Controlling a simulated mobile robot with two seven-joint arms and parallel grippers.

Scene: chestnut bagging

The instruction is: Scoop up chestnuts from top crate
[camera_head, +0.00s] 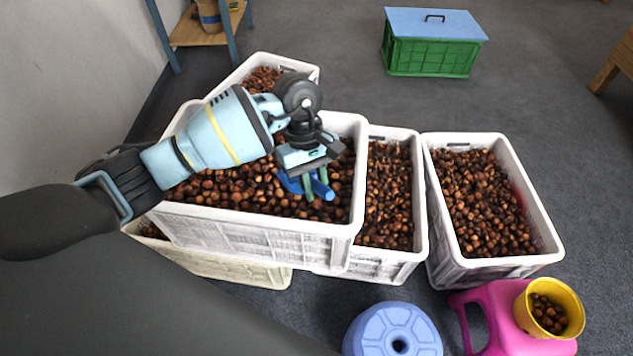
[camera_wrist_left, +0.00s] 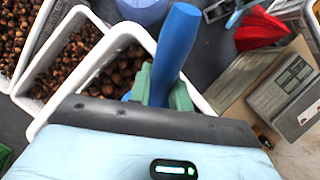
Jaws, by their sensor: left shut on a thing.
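The top crate (camera_head: 255,238) is white, full of brown chestnuts (camera_head: 230,188), and sits above the neighbouring crates at the centre left of the head view. My left gripper (camera_head: 317,188) is over its right part, with green fingers shut on the handle of a blue scoop (camera_head: 291,183). The scoop's bowl is low at the chestnut surface and partly hidden by the gripper; I cannot tell how much it holds. In the left wrist view the blue handle (camera_wrist_left: 176,48) stands between the green fingers (camera_wrist_left: 160,88). My right gripper is not in view.
White crates of chestnuts stand to the right (camera_head: 391,200) and far right (camera_head: 490,205). A blue stool (camera_head: 375,330), a pink container (camera_head: 495,325) and a yellow cup of chestnuts (camera_head: 573,312) are in front. A green blue-lidded box (camera_head: 430,55) stands behind. In the wrist view, a scale (camera_wrist_left: 285,88) shows right.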

